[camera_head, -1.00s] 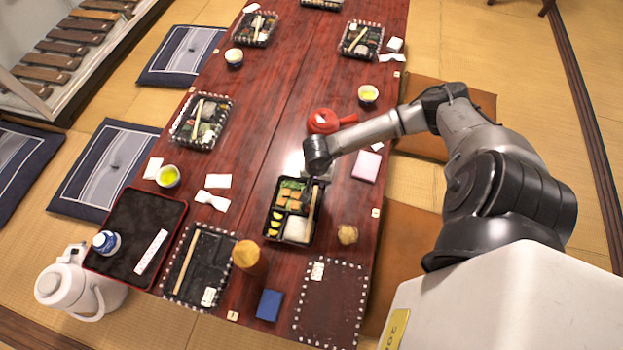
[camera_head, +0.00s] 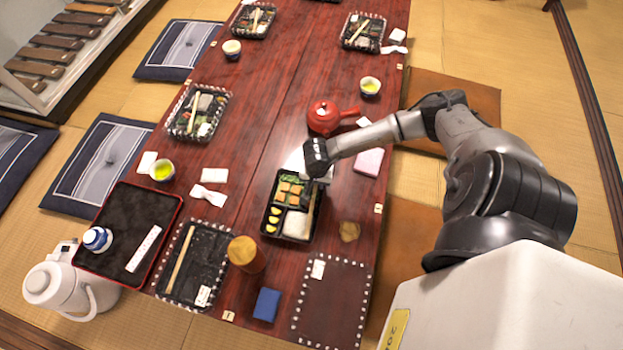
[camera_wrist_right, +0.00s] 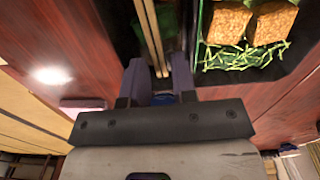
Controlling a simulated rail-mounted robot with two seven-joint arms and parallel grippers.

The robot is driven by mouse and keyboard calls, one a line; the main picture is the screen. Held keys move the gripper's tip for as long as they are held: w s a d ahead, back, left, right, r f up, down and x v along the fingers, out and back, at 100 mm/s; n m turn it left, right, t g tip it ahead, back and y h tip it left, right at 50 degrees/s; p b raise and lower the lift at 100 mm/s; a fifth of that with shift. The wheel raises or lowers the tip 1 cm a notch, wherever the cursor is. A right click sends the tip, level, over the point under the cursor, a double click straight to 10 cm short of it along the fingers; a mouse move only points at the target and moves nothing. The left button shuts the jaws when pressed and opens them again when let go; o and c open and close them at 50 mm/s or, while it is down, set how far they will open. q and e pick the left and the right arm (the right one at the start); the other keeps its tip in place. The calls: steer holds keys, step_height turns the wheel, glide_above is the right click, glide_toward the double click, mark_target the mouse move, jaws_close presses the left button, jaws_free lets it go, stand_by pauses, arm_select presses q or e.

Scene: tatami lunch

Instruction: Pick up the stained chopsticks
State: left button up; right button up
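A pair of thin wooden chopsticks (camera_wrist_right: 157,40) lies along the side of a black bento box (camera_head: 273,222) that holds food and rice. In the right wrist view, the chopsticks run lengthwise between the two fingers of my right gripper (camera_wrist_right: 160,72), with a gap visible between the fingers. In the head view the right gripper (camera_head: 318,176) is over the box's far right corner and hides part of it. I cannot make out a stain on these chopsticks. Other chopsticks (camera_head: 181,258) lie in a dark, nearly empty box at the front left. My left gripper is out of view.
A red teapot (camera_head: 323,117) stands just beyond my right gripper. A brown-topped container (camera_head: 245,252) stands in front of the bento, and a pink item (camera_head: 368,161) lies to the right. A black tray (camera_head: 117,254) is at the left front.

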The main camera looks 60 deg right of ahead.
steer(key=shift+f, duration=0.1)
stand_by(0.4)
jaws_close()
